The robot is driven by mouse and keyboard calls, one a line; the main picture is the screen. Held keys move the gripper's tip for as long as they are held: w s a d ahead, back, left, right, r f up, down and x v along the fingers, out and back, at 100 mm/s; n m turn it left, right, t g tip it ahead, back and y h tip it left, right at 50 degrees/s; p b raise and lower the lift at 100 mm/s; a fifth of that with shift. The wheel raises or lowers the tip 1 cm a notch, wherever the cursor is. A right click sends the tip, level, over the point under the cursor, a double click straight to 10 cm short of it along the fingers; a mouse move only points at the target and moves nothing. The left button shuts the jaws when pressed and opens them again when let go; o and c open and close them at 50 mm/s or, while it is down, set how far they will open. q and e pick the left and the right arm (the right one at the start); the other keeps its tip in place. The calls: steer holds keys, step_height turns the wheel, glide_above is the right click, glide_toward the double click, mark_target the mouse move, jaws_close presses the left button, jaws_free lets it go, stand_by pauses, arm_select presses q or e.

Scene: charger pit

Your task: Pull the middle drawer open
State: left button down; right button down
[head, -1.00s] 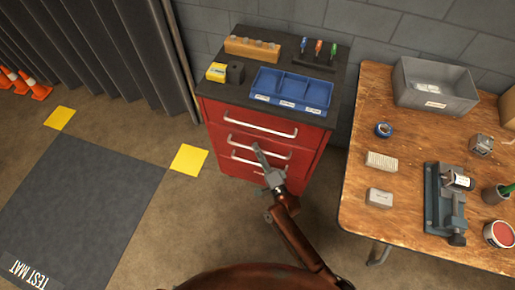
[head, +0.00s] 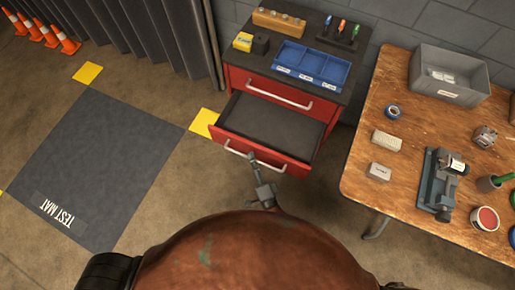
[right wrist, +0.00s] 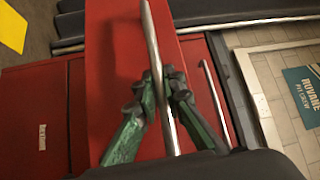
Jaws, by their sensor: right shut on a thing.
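The red tool cabinet (head: 262,77) stands against the wall with a dark top. Its middle drawer (head: 270,125) is pulled well out, and its dark inside looks empty. The top drawer, with its own silver handle (head: 279,96), is closed above it. My right gripper (head: 251,159) is shut on the middle drawer's silver handle (head: 285,168). In the right wrist view, the green-sided fingers (right wrist: 160,82) close around the handle bar (right wrist: 152,35) in front of the red drawer front (right wrist: 110,55). The bottom drawer is hidden in the head view. My left gripper is not in view.
A blue divided tray (head: 310,66), a yellow box (head: 243,41) and a wooden block (head: 278,20) sit on the cabinet. A wooden workbench (head: 365,190) with a grey bin (head: 448,75) stands at the right.

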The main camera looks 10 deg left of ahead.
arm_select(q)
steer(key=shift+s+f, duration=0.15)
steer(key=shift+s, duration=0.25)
arm_select(e)
steer(key=shift+s+a, duration=0.15)
steer(key=shift+s, duration=0.5)
steer(key=c, duration=2.3)
jaws_free()
steer(key=v, duration=0.7)
steer(key=shift+s, duration=0.25)
steer(key=shift+f, duration=0.1)
